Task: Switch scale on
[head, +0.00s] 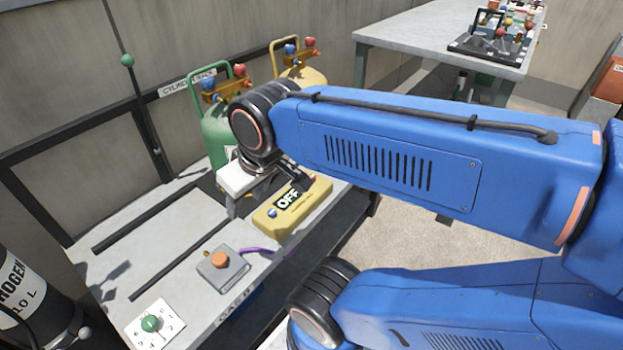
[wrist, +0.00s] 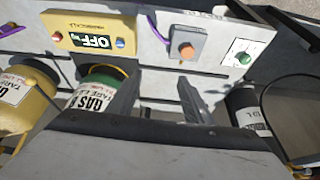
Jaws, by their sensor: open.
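The scale's yellow box (head: 287,216) sits on the grey bench in the head view, and its display reads OFF. It has a blue button (head: 272,212) at its left end and a red button (head: 312,178) at its right end. The yellow box (wrist: 78,22) also shows at the upper left of the wrist view, with the blue button (wrist: 120,43) and red button (wrist: 57,36). My gripper (wrist: 158,82) is open and empty, its two dark fingers apart.
A grey box with an orange button (head: 219,259) and purple cable lies front-left of the scale. A white plate with a green knob (head: 150,323) is nearer. Green (head: 215,130) and yellow (head: 312,78) cylinders stand behind. A dark nitrogen cylinder (head: 30,300) is at left.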

